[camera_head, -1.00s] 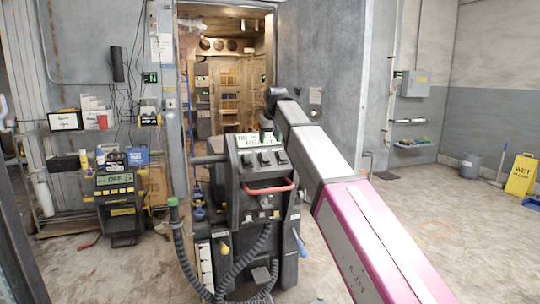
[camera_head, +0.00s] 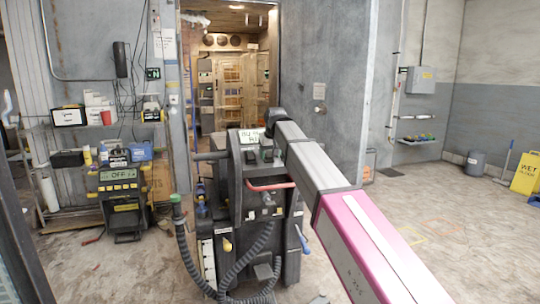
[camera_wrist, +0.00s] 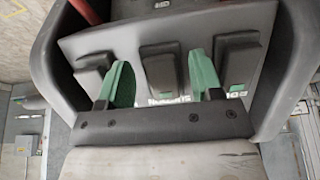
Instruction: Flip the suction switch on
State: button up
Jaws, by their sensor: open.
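A dark floor-cleaning machine (camera_head: 235,185) stands in front of me with a sloped control panel. In the wrist view, the panel (camera_wrist: 205,35) carries three dark rocker switches: a left one (camera_wrist: 92,70), a middle one (camera_wrist: 160,70) and a right one (camera_wrist: 238,58). A small green patch shows on the right switch. My gripper (camera_wrist: 159,62) is open, its two green fingers on either side of the middle switch. I cannot tell whether they touch it. In the head view my gripper is small, low over the panel.
A shelf with a device reading OFF (camera_head: 118,175) stands left.

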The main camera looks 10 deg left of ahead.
jog(key=c, duration=0.9)
jog(key=shift+s+d+f+t+y, duration=0.1)
jog(key=shift+s+f+t+y, duration=0.15)
jog(key=shift+f+t+y, duration=0.25)
jog(key=shift+c, duration=0.2)
jog(key=shift+w+t+y, duration=0.1)
jog(key=shift+t+y, duration=0.2)
jog(key=shift+t, duration=0.5)
jog(key=o, duration=0.9)
jog(key=shift+o, duration=0.2)
